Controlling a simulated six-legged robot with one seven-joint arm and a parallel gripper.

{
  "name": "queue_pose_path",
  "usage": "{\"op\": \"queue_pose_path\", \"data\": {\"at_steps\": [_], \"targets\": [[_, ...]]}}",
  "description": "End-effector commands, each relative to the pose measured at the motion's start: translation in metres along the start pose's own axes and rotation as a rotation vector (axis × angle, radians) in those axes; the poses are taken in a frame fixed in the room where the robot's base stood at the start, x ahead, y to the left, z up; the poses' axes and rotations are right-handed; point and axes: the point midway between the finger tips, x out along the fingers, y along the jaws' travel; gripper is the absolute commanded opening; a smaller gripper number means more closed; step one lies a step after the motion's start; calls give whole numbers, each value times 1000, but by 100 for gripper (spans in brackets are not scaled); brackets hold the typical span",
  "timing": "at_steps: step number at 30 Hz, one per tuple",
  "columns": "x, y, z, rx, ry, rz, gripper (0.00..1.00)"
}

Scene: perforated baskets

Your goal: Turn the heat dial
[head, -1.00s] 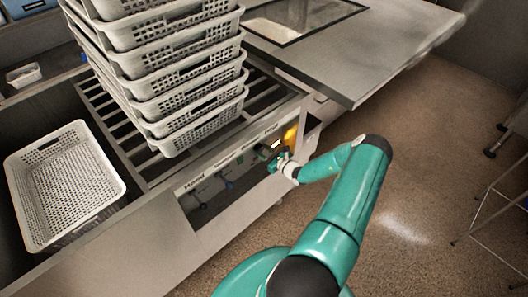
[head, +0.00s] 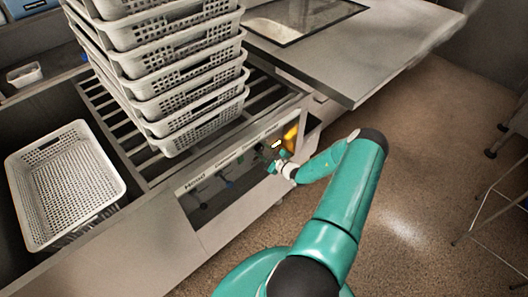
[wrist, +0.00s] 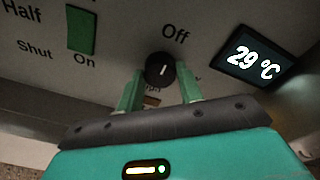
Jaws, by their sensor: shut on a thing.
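The heat dial (wrist: 161,68) is a round black knob with a white pointer line in the wrist view. The line stands nearly upright, towards the word "Off" above it. My gripper (wrist: 160,78) has one green finger on each side of the dial and is shut on it. Lettering below the dial is partly hidden by the fingers. A display (wrist: 252,57) to the right reads 29 °C. In the head view my gripper (head: 278,161) is at the front control panel (head: 225,178), where the dial is too small to make out.
A green switch (wrist: 81,30) sits left of the dial, beside the words "Half", "Shut" and "On". A tall stack of white perforated baskets (head: 190,84) stands above the panel. A single basket (head: 66,185) lies at the left. The floor (head: 420,190) at right is largely clear.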

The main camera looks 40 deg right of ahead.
Motion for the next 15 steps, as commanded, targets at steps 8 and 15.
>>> {"op": "queue_pose_path", "data": {"at_steps": [8, 15], "targets": [[0, 0, 0, -3, -1, 1, 14], [0, 0, 0, -2, 0, 1, 58]]}}
